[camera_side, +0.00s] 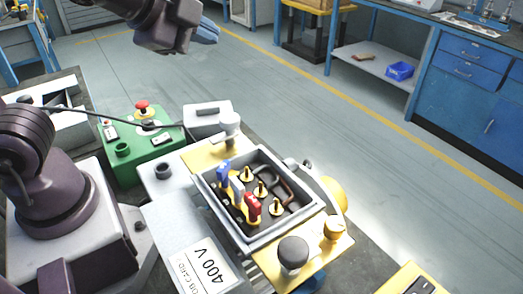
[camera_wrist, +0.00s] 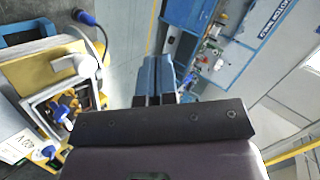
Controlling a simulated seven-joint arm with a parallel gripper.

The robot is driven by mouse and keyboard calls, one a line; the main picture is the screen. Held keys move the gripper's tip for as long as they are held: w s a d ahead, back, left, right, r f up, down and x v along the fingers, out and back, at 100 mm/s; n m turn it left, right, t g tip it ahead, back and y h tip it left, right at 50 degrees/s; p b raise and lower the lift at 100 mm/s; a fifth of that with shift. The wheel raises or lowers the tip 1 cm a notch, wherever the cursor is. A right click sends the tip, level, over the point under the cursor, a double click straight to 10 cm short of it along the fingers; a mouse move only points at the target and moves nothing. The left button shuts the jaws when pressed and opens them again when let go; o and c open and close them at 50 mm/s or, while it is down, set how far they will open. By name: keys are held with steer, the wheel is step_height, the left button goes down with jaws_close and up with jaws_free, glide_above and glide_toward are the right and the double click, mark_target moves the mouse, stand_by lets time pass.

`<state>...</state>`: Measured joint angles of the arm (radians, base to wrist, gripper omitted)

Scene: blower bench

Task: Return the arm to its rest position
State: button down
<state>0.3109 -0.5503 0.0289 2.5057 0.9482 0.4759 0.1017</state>
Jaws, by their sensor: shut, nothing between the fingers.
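My gripper (camera_side: 206,30) is at the top of the side view, raised high above and behind the bench, apart from everything on it. Its blue fingers are closed with nothing between them. In the wrist view the shut blue fingers (camera_wrist: 155,78) show at the centre, with the floor and a far workbench beyond them. My arm's middle links are outside the side view.
A grey open terminal box (camera_side: 262,200) with blue, white and red connectors stands on the bench. Left of it are a green box (camera_side: 140,145) with a red button and a 400 V card (camera_side: 205,270). A blue cabinet (camera_side: 470,75) stands far right. Air around my gripper looks clear.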

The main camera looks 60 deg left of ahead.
steer(key=s+f+n+g+y, duration=0.1)
steer(key=s+f+n+g, duration=0.15)
steer(key=s, duration=0.35)
steer(key=s+f+n+g, duration=0.1)
steer(key=s+f+g, duration=0.2)
steer(key=s+g, duration=0.15)
steer(key=shift+w+a+r+n+t+h, duration=0.3)
steer(key=shift+r+n+h, duration=0.2)
steer(key=shift+n, duration=1)
steer(key=shift+w+a+r+n+t+h, duration=0.35)
steer(key=shift+r+n, duration=0.3)
steer(key=shift+n, duration=0.8)
steer(key=shift+w+a+r+n+t+h, duration=0.2)
steer(key=shift+r+n+t+h, duration=0.25)
steer(key=shift+n, duration=1.05)
steer(key=shift+r, duration=0.1)
